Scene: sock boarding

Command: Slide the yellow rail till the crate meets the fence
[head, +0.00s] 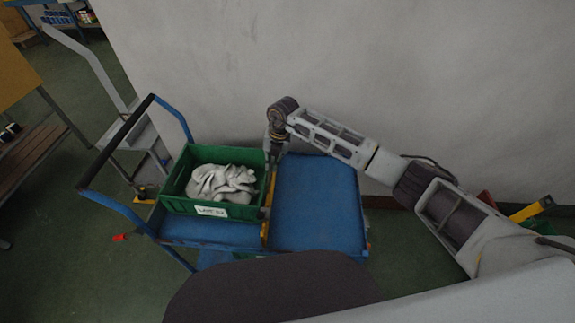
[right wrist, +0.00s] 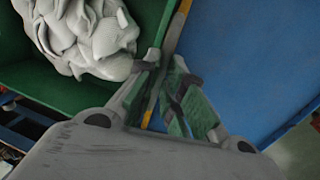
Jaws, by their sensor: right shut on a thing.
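The green crate (head: 212,210), holding crumpled grey-white socks (head: 220,183), sits on the left part of the blue trolley deck (head: 315,205). The yellow rail (head: 265,229) runs across the deck along the crate's right side. My right gripper (head: 271,163) comes down at the rail's far part. In the right wrist view its fingers (right wrist: 168,88) are shut on the rail (right wrist: 179,27), with the crate (right wrist: 42,92) to the left and bare deck to the right. I cannot clearly make out the fence; the crate's left side is near the trolley's handle end. My left gripper is not in view.
The trolley's handle (head: 117,143) rises at its left end. A grey wall (head: 270,60) stands close behind the trolley. The deck right of the rail is empty. A wooden bench (head: 38,155) stands at far left.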

